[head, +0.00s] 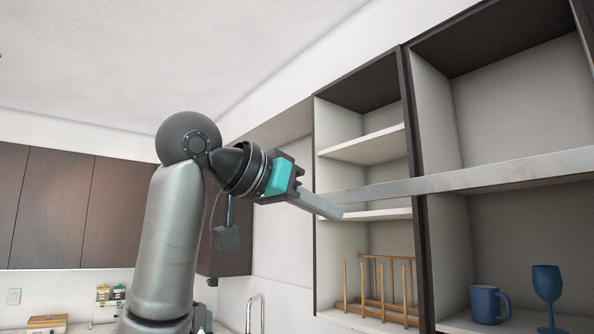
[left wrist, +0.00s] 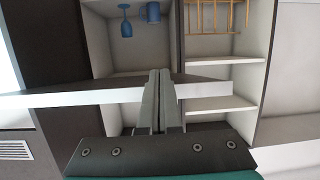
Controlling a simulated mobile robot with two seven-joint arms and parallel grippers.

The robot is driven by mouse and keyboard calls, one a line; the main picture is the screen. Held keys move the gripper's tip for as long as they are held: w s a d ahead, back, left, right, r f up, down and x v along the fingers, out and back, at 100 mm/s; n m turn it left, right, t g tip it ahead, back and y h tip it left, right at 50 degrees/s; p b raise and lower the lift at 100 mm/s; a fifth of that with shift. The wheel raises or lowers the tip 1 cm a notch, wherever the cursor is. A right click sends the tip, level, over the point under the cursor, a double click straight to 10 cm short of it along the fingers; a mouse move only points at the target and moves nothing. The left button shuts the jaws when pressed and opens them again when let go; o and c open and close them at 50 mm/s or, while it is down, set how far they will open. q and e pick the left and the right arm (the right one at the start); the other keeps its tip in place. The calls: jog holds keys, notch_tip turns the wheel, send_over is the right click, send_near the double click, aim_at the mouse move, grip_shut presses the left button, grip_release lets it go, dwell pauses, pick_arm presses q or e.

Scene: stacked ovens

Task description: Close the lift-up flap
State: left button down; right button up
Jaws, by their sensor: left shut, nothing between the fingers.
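The lift-up flap (head: 470,179) shows nearly edge-on in the head view, as a long pale grey bar sticking out in front of the open wall cabinet. In the left wrist view, which is upside down, its pale edge (left wrist: 70,97) crosses behind the fingers. My left gripper (head: 335,212) is shut and empty, its fingertips just below the flap's left end in the head view. In the left wrist view the closed fingertips (left wrist: 160,75) overlap the flap's edge; I cannot tell whether they touch it. My right gripper is not in view.
The open cabinet holds a blue mug (head: 489,304), a blue goblet (head: 547,290) and a wooden rack (head: 380,291). A dark upright panel (head: 418,190) divides its bays. Dark closed cabinets (head: 60,207) hang at the left. A faucet (head: 254,311) stands below.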

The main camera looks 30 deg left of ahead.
pick_arm(q)
jog(key=s+a+r+t+h, duration=0.1)
jog(key=s+a+r, duration=0.1)
jog(key=s+r, duration=0.75)
jog(key=w+d+f+p, duration=0.3)
jog(key=w+f, duration=0.1)
jog(key=w, duration=0.6)
jog(key=shift+f+m, duration=0.35)
jog(key=shift+m, duration=0.05)
jog(key=shift+f+t, duration=0.1)
jog(key=shift+t, duration=0.2)
